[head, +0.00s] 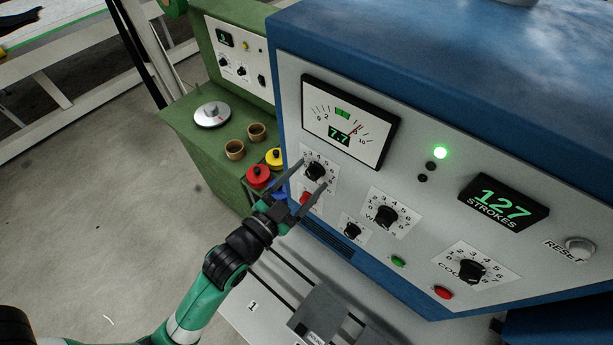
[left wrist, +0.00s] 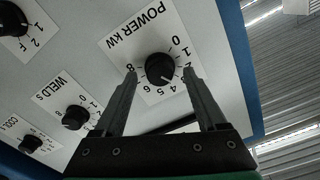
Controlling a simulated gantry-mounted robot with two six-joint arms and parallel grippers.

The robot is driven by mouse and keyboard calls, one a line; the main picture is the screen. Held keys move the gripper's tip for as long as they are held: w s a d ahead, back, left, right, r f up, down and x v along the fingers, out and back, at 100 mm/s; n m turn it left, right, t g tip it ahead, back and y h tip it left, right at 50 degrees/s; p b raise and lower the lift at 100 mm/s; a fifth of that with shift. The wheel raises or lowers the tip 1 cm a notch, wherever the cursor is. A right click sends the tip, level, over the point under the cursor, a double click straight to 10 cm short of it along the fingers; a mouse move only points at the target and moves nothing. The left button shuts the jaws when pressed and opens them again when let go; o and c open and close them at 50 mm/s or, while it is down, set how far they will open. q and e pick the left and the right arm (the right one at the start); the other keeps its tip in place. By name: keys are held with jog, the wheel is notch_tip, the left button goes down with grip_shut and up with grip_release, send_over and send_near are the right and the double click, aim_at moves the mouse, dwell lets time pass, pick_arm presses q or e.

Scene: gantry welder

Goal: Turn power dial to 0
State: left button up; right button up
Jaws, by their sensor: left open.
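The power dial (head: 315,171) is a round black knob on a white scale plate, below the meter on the blue machine's grey panel. In the left wrist view the dial (left wrist: 159,66) sits under the label "POWER kW", and its white mark points toward about the 4. My left gripper (head: 313,174) is open, with one finger on either side of the dial. In the left wrist view the two fingertips (left wrist: 159,71) flank the knob with gaps visible. The meter (head: 344,120) reads 7.7. My right gripper is not in view.
A red button (head: 305,198) lies just below the power dial, close to my fingers. The weld dial (head: 386,215), a smaller dial (head: 352,230) and the cool dial (head: 471,270) are nearby.

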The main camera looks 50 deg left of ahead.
pick_arm(q)
jog(key=shift+w, duration=0.1)
grip_shut()
dwell(0.3)
jog(key=shift+n, duration=0.4)
jog(key=n, duration=0.3)
jog(key=shift+a+n, duration=0.1)
jog(key=shift+n, duration=0.3)
jog(key=n, duration=0.4)
jog(key=shift+n, duration=0.3)
jog(key=n, duration=0.8)
jog(key=shift+a+n, duration=0.1)
jog(key=shift+n, duration=0.2)
